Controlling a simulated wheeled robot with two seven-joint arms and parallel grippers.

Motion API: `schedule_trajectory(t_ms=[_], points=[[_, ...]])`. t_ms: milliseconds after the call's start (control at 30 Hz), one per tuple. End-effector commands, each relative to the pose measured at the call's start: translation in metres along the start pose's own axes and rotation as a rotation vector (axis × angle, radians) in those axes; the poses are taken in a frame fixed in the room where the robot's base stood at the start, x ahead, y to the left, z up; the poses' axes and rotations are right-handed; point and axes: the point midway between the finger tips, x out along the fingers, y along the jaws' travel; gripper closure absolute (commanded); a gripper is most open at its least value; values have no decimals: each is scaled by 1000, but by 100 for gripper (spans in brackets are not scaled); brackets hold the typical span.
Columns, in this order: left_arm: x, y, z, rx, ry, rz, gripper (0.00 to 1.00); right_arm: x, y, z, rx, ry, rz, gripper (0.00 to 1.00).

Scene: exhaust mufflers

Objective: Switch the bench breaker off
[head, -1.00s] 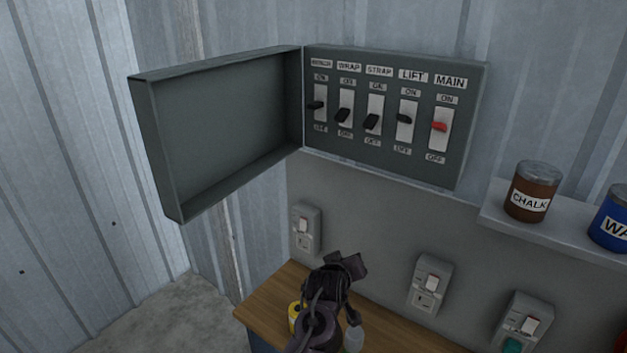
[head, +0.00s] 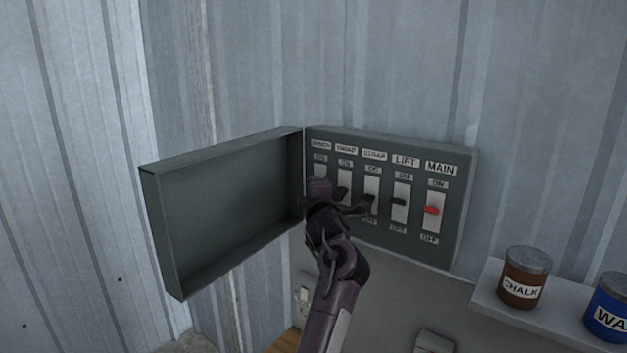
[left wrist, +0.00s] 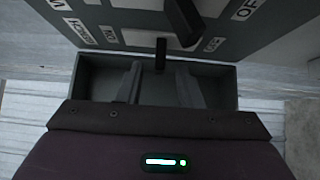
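The grey breaker panel (head: 452,235) hangs on the wall with switches labelled BENCH, WRAP, STRAP, LIFT and MAIN. The bench switch is at its left end, and my left gripper (head: 338,203) hides its lever in the head view. In the left wrist view, a small black lever by the BENCH label, the bench lever (left wrist: 160,54), stands between its ON and OFF labels. It lies in line with the gap between my left gripper's fingers (left wrist: 158,84), which are apart and hold nothing. Contact with the lever cannot be told. My right gripper is in neither view.
The panel's open door (head: 225,205) stands out just left of my gripper. The wrap lever (head: 343,192), strap lever (head: 369,203), lift lever (head: 399,202) and red main lever (head: 431,210) are to the right. A shelf (head: 500,300) holds a chalk can (head: 524,275) and a blue can (head: 609,308).

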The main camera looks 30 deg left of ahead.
Motion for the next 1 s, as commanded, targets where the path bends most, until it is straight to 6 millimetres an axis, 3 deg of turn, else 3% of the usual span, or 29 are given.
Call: schedule_trajectory(t_ms=[200,467,733,1000], points=[[19,2,1,2,-1,2,67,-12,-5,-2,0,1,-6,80],[21,0,1,2,-2,1,67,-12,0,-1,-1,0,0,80],[21,0,1,2,-2,1,99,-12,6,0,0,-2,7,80],[21,-5,1,-8,-2,8,100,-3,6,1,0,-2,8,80]])
